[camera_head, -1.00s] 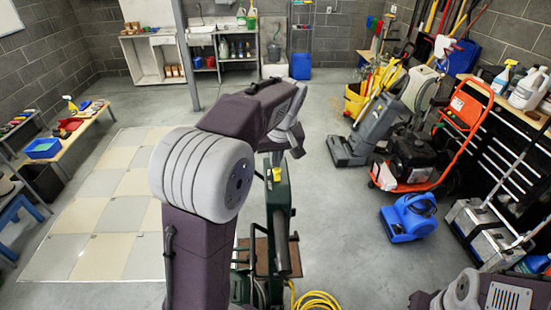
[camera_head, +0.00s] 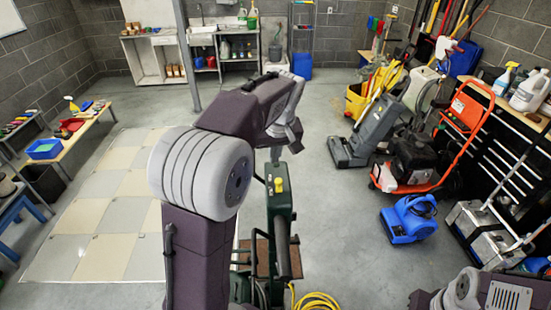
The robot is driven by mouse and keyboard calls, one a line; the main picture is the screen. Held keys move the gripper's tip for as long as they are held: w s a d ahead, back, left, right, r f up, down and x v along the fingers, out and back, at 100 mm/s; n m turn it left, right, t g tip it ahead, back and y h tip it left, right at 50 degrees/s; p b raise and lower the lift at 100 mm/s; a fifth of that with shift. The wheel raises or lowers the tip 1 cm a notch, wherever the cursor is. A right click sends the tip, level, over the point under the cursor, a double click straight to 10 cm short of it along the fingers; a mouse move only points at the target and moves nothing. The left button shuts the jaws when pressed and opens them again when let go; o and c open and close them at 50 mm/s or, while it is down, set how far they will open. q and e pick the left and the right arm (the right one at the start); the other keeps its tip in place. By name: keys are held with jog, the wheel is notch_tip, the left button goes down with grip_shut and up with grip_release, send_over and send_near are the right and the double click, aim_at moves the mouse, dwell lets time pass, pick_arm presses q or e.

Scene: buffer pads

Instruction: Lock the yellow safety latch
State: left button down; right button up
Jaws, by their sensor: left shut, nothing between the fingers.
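The yellow safety latch (camera_head: 279,184) is a small yellow piece on top of the dark green head of a floor machine (camera_head: 281,205), in the middle of the head view. My left gripper (camera_head: 275,156) points down just above and behind the latch, with a visible gap between them. Its fingers are small and dark, shut and empty. My left forearm and wrist fill the centre and hide part of the machine's left side. Of my right arm, only a part shows at the bottom right corner, and its gripper is out of view.
A yellow cable (camera_head: 315,301) lies coiled at the machine's base. Light pads (camera_head: 90,215) cover the floor on the left. A blue blower (camera_head: 408,219) and an orange-framed machine (camera_head: 467,120) stand on the right. The floor between machine and blower is clear.

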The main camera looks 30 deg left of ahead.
pick_arm(q)
jog(key=v, duration=0.8)
